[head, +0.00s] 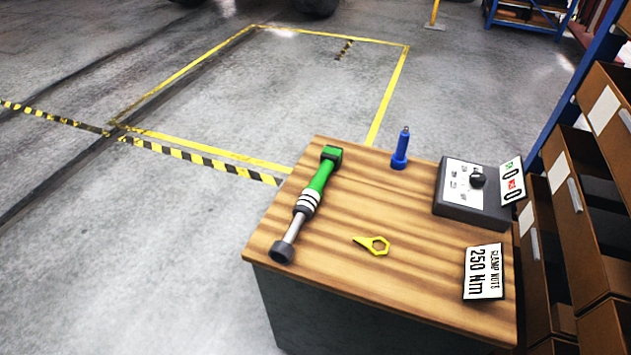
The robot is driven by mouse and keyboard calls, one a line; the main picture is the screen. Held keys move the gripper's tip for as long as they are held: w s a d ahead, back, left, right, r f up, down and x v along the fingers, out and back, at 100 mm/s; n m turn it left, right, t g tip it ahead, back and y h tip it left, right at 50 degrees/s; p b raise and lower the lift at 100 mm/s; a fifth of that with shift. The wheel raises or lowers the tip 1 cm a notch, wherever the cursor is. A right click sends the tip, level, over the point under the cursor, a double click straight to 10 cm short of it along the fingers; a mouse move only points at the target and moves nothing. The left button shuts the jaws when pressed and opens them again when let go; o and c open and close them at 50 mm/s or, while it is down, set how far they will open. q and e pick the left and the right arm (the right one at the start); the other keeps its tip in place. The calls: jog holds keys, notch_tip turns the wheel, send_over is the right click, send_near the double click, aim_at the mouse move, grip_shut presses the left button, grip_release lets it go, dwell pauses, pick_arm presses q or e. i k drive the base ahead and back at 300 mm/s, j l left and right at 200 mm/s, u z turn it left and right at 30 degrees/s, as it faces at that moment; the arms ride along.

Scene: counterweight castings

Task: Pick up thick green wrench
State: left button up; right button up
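The thick green wrench (318,185) lies near the left edge of the wooden tabletop in the head view. It has a green body with a dark green block at its far end, white and black bands in the middle, and a grey shaft with a dark round end toward the near left corner. It lies slanted, with nothing on top of it. Neither of my grippers shows in this view.
Brown shelf bins (590,235) stand close on the right. Floor at left is open.

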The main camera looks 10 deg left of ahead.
aim_at(282, 251)
jog(key=k+j+z, duration=0.15)
jog(key=j+z, duration=0.3)
jog(key=k+j+z, duration=0.15)
jog(key=z, duration=0.35)
jog(key=k, duration=0.05)
